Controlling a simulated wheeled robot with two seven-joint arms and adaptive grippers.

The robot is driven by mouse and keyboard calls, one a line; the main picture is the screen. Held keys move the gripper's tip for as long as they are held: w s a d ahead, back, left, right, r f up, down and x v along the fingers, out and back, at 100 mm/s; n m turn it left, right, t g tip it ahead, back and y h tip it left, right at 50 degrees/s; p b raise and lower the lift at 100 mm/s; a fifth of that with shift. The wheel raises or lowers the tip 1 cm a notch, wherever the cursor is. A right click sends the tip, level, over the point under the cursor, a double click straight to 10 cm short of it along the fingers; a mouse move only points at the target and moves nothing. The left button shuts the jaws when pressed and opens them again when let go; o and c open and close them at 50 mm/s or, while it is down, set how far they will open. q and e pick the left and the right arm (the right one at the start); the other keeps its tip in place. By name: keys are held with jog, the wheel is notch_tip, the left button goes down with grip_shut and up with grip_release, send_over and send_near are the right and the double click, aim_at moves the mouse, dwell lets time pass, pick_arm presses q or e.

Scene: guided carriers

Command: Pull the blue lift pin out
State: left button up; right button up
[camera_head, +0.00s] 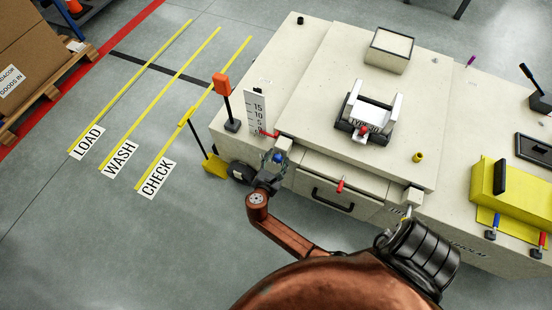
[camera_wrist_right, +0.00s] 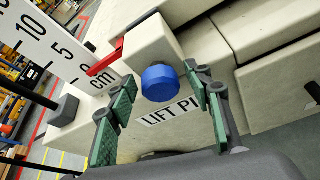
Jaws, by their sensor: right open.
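The blue lift pin (camera_head: 278,156) shows its round blue knob at the front left corner of the large cream machine (camera_head: 300,70). In the right wrist view the knob (camera_wrist_right: 160,83) sticks out of a cream block, above a label reading "LIFT PI", the rest hidden by a finger. My right gripper (camera_head: 271,168) is at the knob. In the wrist view its green-padded fingers (camera_wrist_right: 160,95) stand open on either side of the knob, with a small gap on the left and a narrower one on the right. My left gripper is not in view.
A white centimetre scale (camera_wrist_right: 45,40) with a red pointer (camera_wrist_right: 105,60) stands beside the pin's block. A drawer with a black handle (camera_head: 332,200) is to the right. Yellow floor lines marked LOAD, WASH and CHECK (camera_head: 157,178) lie on open floor to the left.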

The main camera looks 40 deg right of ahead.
jog(key=shift+c, duration=0.5)
grip_shut()
